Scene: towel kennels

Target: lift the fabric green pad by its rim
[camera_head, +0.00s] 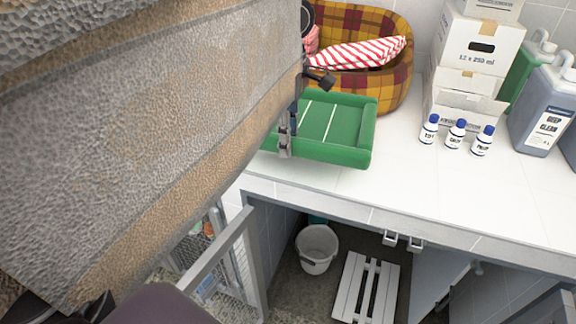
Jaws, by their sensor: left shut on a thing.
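The fabric green pad (347,128) is a soft rectangular tray with a raised rim and pale stripes across its middle. It is at the front edge of the white counter (440,190), before the plaid bed. My left gripper (285,145) is shut on the pad's rim at its left front part, pointing down. I cannot tell whether the pad is raised off the counter. The pad's left end is hidden behind a large grey and tan textured object (150,130) close to the camera. My right gripper is not in view.
A plaid pet bed (395,88) with a red-striped cloth (360,52) stands behind. White boxes (480,45), several small bottles (456,134) and a grey jug (540,110) are at the right. A bucket (316,248) and white slatted board (367,288) lie below.

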